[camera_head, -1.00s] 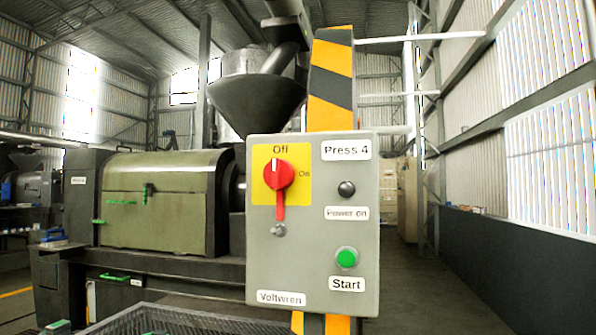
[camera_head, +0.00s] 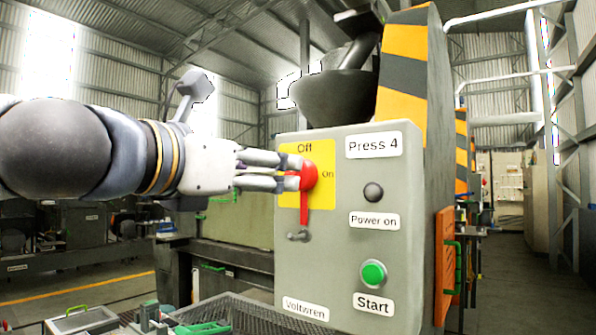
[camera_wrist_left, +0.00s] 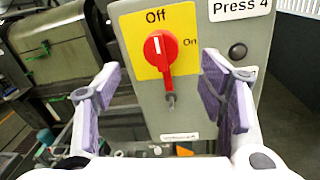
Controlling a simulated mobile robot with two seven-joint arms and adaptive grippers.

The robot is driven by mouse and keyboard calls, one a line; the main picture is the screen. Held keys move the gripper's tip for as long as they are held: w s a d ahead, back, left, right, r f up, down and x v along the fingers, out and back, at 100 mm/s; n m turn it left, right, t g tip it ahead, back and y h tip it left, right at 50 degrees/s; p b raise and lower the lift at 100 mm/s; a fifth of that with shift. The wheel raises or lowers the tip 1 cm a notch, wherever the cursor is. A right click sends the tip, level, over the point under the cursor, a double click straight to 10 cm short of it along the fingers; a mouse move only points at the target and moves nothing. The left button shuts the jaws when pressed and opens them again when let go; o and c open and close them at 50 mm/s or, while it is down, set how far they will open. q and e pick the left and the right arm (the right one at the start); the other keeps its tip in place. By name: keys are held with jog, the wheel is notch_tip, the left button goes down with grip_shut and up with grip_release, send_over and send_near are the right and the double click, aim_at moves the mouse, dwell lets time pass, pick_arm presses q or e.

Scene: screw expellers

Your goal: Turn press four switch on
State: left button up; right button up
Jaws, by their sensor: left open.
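The Press 4 control box (camera_head: 335,250) is grey, with a red rotary switch (camera_head: 309,177) on a yellow plate (camera_head: 321,155) marked Off and On. The switch also shows in the left wrist view (camera_wrist_left: 160,50); its white mark is at the top, toward Off, and its handle hangs down. My left gripper (camera_head: 292,172) reaches in from the left, its fingertips at the switch in the head view. In the wrist view the left gripper (camera_wrist_left: 165,95) is open, its fingers apart on both sides of the switch. Whether they touch it cannot be told. My right gripper is not seen.
Below are a dark Power on lamp (camera_head: 373,192) and a green Start button (camera_head: 373,273). A striped post (camera_head: 403,75) stands behind the box. A mesh tray (camera_head: 245,318) lies below. The floor to the right is open.

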aim_at(298, 175)
pick_arm(q)
jog(key=x, duration=0.8)
jog(key=shift+w+d, duration=0.25)
jog(key=c, duration=1.2)
